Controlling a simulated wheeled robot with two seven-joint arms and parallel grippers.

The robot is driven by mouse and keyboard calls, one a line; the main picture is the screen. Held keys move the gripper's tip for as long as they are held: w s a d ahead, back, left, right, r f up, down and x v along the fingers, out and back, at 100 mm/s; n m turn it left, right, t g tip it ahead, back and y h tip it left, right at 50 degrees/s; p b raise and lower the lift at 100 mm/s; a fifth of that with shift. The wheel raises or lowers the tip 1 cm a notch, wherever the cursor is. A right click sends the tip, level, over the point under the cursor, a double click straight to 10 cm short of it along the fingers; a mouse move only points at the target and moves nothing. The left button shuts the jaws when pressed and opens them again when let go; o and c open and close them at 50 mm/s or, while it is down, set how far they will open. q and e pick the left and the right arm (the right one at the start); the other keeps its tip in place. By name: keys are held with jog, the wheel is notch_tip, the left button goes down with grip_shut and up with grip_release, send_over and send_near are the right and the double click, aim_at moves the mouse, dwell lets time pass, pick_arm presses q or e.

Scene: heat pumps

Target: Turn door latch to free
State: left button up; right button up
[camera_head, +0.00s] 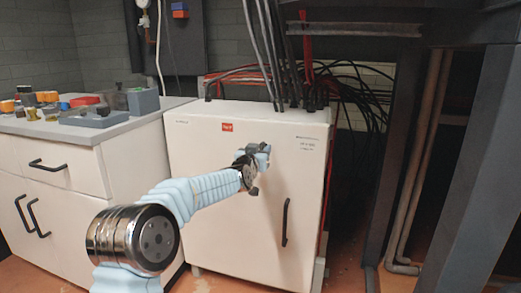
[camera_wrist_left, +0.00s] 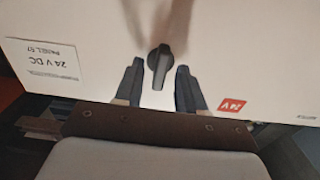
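A white cabinet (camera_head: 220,175) stands in the middle of the head view, with a black vertical handle (camera_head: 285,222) on its door. The door latch, a small dark knob (camera_wrist_left: 158,66), shows in the left wrist view on the white door face. My left gripper (camera_head: 262,152) is in front of the cabinet's upper door in the head view and hides the latch there. In the left wrist view my left gripper (camera_wrist_left: 159,88) is open, with one finger on each side of the latch and a gap to each. My right gripper is not in view.
A white counter (camera_head: 150,115) with drawers and several small items stands at the left. Black cables (camera_head: 270,50) run into the cabinet's top. Dark metal posts (camera_head: 465,170) and pipes (camera_head: 425,150) stand at the right.

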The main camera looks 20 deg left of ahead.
pick_arm(q)
jog(key=shift+w, duration=0.1)
grip_shut()
dwell(0.4)
jog(key=n+b, duration=0.2)
jog(key=n, duration=0.4)
jog(key=n+b, duration=0.2)
jog(key=n, duration=0.4)
jog(key=n+b, duration=0.2)
jog(key=n, duration=0.4)
jog(key=shift+a+f+b, duration=0.25)
jog(key=shift+f+b, duration=0.05)
dwell(0.4)
